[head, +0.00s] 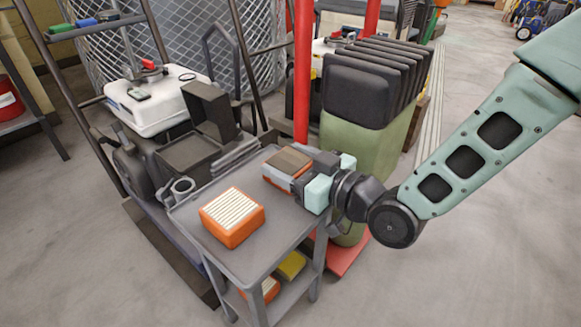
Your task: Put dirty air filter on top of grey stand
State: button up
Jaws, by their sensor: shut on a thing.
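The dirty air filter (283,168) is an orange block with a brownish-grey top. My gripper (306,178) is shut on it from the right and partly hides its right side. The filter is at the far right part of the grey stand's top; I cannot tell whether it touches the surface. The grey stand (258,262) is a small cart with a flat top tray and a lower shelf. A cleaner orange filter (232,214) with white pleats lies on the near part of the top, apart from the dirty one.
On the lower shelf are a yellow item (291,265) and another orange filter (270,289). An open dark housing (190,148) stands left of the stand. A green bin (352,160) and red post (303,70) stand behind. Bare floor lies to the right.

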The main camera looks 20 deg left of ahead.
jog(key=o, duration=1)
jog(key=shift+r, duration=0.15)
jog(key=p+v, duration=0.4)
jog(key=v, duration=0.8)
jog(key=shift+p, duration=0.3)
